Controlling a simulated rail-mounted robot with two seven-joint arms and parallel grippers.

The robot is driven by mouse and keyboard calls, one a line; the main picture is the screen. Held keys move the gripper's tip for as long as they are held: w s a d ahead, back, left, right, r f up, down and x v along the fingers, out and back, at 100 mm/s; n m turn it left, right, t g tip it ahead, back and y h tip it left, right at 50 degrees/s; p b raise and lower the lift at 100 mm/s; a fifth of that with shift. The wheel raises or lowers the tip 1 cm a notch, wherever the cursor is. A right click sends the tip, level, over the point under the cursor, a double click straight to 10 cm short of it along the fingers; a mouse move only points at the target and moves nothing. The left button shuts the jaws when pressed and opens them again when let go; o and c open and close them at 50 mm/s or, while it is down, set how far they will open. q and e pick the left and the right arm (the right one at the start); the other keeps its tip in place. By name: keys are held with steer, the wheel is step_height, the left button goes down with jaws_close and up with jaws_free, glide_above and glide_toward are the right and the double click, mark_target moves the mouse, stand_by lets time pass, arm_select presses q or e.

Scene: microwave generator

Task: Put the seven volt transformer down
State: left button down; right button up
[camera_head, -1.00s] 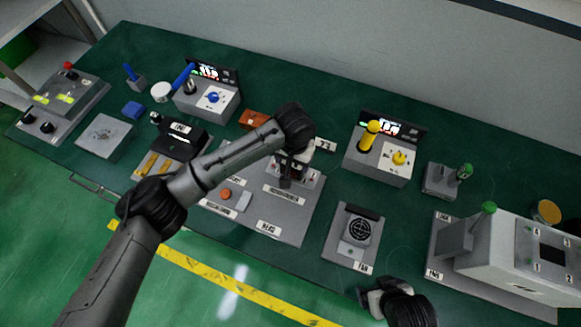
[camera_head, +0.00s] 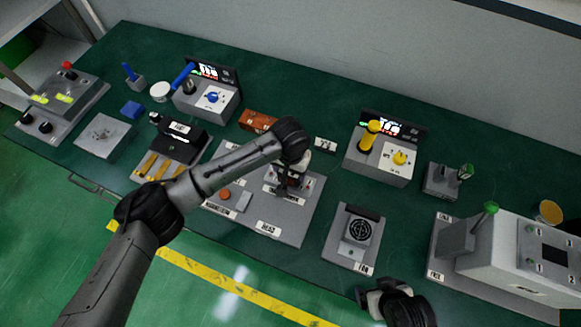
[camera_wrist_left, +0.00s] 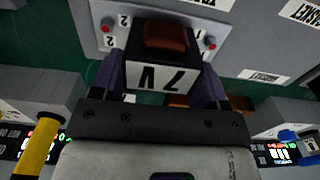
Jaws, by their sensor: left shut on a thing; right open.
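The seven volt transformer (camera_wrist_left: 160,72) is a dark block with a white 7V label and a brown top, seen between the fingers in the left wrist view. My left gripper (camera_wrist_left: 160,58) is shut on it. In the head view this gripper (camera_head: 290,182) points down over the grey board (camera_head: 262,215), largely hiding the transformer. My right gripper (camera_head: 376,300) is open and apparently empty at the front edge, partly out of view.
A brown block (camera_head: 257,120) and a small white label (camera_head: 325,144) lie behind the board. A yellow-handled meter unit (camera_head: 378,165) and a fan unit (camera_head: 352,238) stand to the right. A blue-handled meter unit (camera_head: 208,101) stands back left.

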arm_select(q)
steer(key=c, duration=0.5)
jaws_free()
steer(key=shift+f, duration=0.1)
steer(key=o, duration=0.4)
steer(key=shift+c, duration=0.2)
arm_select(e)
steer(key=shift+d, duration=0.15)
steer(key=shift+r+p, duration=0.7)
arm_select(q)
step_height(320, 180, up, 12)
